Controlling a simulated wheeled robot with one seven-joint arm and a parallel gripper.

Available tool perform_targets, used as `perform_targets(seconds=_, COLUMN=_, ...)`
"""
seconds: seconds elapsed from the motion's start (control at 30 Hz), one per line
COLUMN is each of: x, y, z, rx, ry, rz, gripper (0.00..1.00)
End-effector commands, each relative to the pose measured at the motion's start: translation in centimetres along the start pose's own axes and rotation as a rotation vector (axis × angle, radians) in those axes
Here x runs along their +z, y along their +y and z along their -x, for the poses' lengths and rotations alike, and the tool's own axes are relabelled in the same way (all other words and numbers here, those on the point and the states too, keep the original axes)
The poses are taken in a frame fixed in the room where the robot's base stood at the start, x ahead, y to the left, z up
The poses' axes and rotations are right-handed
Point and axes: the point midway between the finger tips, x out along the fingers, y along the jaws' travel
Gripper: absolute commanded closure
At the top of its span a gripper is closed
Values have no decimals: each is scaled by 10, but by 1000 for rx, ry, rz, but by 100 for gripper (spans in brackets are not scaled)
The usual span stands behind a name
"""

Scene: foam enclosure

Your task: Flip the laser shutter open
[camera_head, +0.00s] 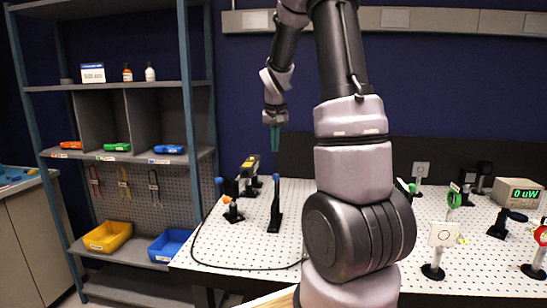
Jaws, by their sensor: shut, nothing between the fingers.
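My gripper (275,138) hangs in the air with its teal fingers pointing down, shut and empty. It appears above the left part of the white perforated optical table (240,250). Below it in the picture stands a tall dark flap or post (276,206) with a blue tip, on a black base, upright. It may be the laser shutter; I cannot tell for certain. To its left is a small black mount with an orange knob (227,200). A black laser-like device with a yellow label (249,172) stands behind. The power meter (519,193) reads 0 uW.
My arm hides the table's middle. Several optic mounts stand on the right, including a white square target (443,235), a green ring (454,197) and a red mount (541,236). A shelf (120,85) with bins is at left. A black cable (240,267) lies across the table.

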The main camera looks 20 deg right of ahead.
Motion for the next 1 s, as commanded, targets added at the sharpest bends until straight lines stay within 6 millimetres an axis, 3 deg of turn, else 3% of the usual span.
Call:
perform_targets(seconds=0.43, x=1, y=1, z=-91, rx=2, ry=-4, rz=1, gripper=100)
perform_targets(seconds=0.7, x=33, y=0, z=-79, rx=0, ry=1, rz=1, gripper=100)
perform_targets(seconds=1.0, x=38, y=0, z=-76, rx=0, ry=1, rz=0, gripper=100)
